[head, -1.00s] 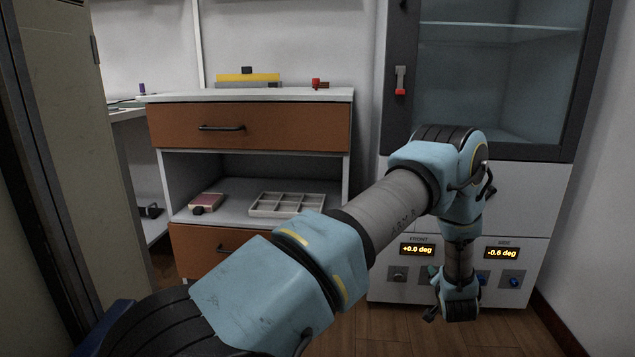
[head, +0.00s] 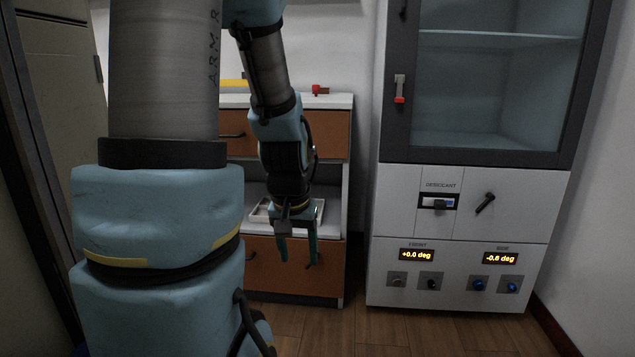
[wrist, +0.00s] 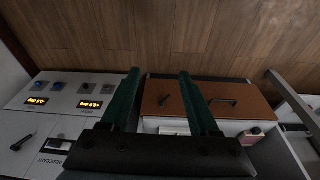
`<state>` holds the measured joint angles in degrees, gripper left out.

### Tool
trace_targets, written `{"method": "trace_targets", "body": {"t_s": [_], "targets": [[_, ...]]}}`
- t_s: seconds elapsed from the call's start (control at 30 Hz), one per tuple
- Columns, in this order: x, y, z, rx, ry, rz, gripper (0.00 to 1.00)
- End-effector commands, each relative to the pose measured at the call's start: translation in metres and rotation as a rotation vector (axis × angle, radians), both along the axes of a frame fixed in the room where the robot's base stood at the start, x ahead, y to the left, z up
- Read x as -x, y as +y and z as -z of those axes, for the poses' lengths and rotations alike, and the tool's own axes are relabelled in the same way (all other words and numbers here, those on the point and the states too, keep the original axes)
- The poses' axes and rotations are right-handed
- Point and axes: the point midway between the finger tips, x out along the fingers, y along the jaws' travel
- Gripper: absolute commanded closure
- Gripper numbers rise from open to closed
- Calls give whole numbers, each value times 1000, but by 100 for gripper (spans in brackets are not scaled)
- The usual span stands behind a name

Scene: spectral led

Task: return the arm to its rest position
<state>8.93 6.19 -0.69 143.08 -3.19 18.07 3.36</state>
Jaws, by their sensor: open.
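My gripper (head: 298,258) hangs pointing down in front of the drawer cabinet in the head view. Its two green fingers are apart with nothing between them. In the wrist view the open fingers (wrist: 158,88) reach over the wood floor and the cabinet's lower orange drawer (wrist: 225,100). My arm is folded up, with its large blue and grey links filling the left of the head view and hiding part of the cabinet.
The white cabinet (head: 400,225) with a glass door, desiccant slot, displays and knobs stands at the right. A compartment tray (head: 262,212) sits on the open shelf behind my gripper. A red item (head: 316,90) lies on the cabinet top. Floor (head: 400,330) is clear at front right.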

Motion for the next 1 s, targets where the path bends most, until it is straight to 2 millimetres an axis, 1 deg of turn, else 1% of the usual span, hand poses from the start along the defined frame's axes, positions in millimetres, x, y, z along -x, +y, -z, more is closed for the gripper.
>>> {"method": "trace_targets", "body": {"t_s": [0.03,0.13,0.2,0.37,0.47,0.53,1.0], "targets": [[15,12,-5,-8,23,-29,38],[46,32,-12,-26,81,-84,38],[44,30,-31,-25,83,-81,38],[43,29,-61,-26,82,-78,38],[43,29,-82,-25,81,-78,38],[43,29,-101,-25,81,-77,38],[42,29,-249,-25,80,-77,38]]}}
